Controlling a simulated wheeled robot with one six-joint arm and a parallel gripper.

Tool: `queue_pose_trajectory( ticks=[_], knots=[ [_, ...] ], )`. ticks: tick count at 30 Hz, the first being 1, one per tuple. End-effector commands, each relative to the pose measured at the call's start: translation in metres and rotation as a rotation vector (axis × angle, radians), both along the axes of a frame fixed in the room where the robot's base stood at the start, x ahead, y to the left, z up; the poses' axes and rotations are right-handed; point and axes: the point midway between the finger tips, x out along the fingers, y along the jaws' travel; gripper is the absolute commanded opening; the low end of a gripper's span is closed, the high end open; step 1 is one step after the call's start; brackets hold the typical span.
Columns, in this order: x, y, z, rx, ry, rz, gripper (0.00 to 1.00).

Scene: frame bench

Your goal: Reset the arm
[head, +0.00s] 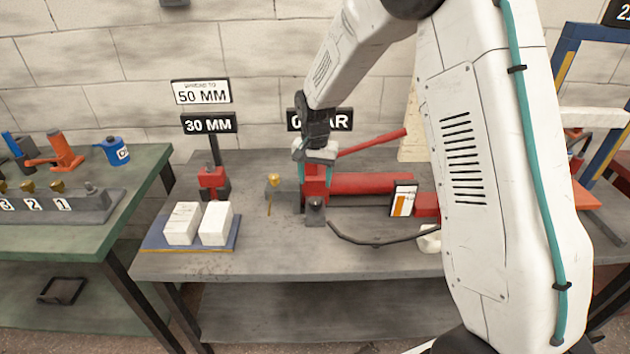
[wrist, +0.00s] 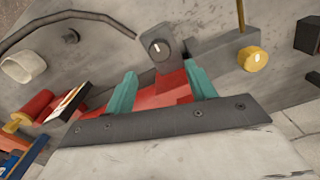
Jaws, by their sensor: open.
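My white arm reaches over the grey bench (head: 280,262) from the right in the head view. My gripper (head: 312,172) points down at the red pump (head: 375,183) near the middle of the bench. In the wrist view, the two teal fingers of my gripper (wrist: 162,95) stand apart, with part of the red pump body (wrist: 165,93) visible between and behind them. Whether the fingers touch the pump I cannot tell. The grey block with a round knob (wrist: 158,48) lies just beyond the fingertips.
A blue tray (head: 190,247) with two white blocks stands at the bench's left. A brass knob (head: 273,180) sits beside the pump. A red handle (head: 372,142) slants up right of my gripper, and a black hose (head: 375,241) curves in front. A green table (head: 80,235) stands left.

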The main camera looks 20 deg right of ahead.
Motion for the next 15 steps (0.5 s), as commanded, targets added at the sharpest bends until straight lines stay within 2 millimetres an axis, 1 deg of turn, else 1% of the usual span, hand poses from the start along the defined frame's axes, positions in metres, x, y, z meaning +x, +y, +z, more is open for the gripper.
queue_pose_trajectory(
  ticks=[8,11,14,15],
  knots=[
    [0.0,0.0,0.0,0.0,0.0,0.002,0.55],
    [-0.003,0.0,0.0,0.0,0.013,0.037,0.55],
    [-0.027,-0.001,-0.009,0.0,0.088,0.11,0.55],
    [-0.041,-0.002,-0.006,0.002,0.119,0.144,0.55]
  ],
)
